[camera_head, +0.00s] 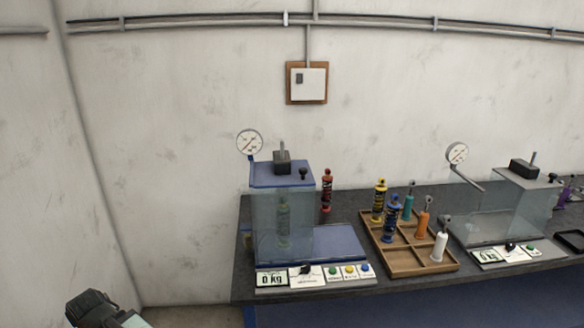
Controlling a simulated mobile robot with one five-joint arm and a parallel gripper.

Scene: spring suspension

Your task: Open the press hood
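A blue press (340,245) stands at the left end of the dark workbench. Its clear, box-shaped hood (264,228) is down, with a blue top and a small black knob (303,173) at the top right. A teal coil shock absorber (283,220) stands upright inside, seen through the hood. A second, grey press with a clear hood (510,212) stands at the right. My gripper (88,304) is at the bottom left, well apart from both presses. Its fingers cannot be made out clearly.
A wooden tray (408,262) holds several upright coloured shocks between the presses. A red shock (326,193) stands behind the blue press. A control panel (315,276) with a "0 kg" display and buttons lies along the blue press's front. Floor left of the bench is clear.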

